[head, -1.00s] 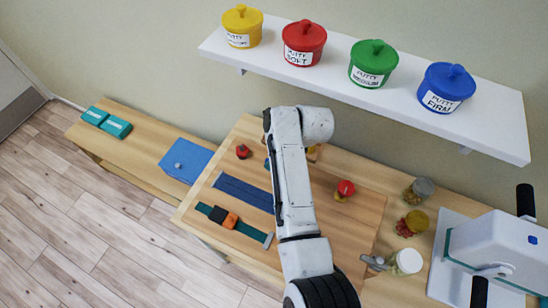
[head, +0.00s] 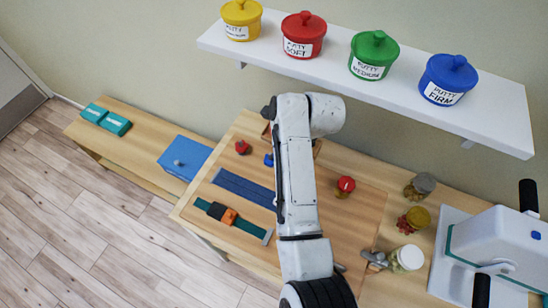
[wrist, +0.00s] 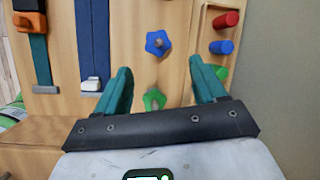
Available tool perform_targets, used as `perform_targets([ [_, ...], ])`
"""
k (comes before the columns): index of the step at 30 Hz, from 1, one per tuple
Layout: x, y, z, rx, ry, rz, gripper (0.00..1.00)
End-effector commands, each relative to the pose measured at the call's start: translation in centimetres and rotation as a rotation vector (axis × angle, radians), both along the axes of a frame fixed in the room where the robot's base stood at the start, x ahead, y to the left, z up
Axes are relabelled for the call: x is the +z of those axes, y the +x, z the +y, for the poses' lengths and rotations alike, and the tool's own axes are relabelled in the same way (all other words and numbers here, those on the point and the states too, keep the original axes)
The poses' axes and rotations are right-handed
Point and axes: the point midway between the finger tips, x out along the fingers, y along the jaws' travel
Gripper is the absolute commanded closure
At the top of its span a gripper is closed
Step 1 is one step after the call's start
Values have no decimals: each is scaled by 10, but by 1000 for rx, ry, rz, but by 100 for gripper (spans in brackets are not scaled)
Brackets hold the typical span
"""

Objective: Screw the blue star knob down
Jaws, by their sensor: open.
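The blue star knob (wrist: 158,43) is on the wooden board (wrist: 185,91), with a grey stud tip showing at its centre. It also shows in the head view (head: 268,159), just left of my arm. My gripper (wrist: 160,66) has two teal fingers spread wide and nothing between their tips. In the wrist view the blue knob lies just beyond the fingertips, roughly centred between them and not touched. A green star knob (wrist: 154,99) shows lower, between the fingers. In the head view my gripper is hidden by my arm. How far down the blue knob sits cannot be told.
Red (wrist: 226,20), blue (wrist: 222,46) and green (wrist: 221,72) pegs stick out at the right, near the wall. Blue (wrist: 92,35) and green straps (wrist: 41,62) lie left. A red star knob (head: 242,147) stands nearby. A shelf (head: 490,110) with putty tubs hangs above.

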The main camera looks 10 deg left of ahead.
Motion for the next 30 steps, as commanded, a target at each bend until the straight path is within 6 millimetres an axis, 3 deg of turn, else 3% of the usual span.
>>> perform_targets([
  [30,-1,4,1,1446,-331,-549,30],
])
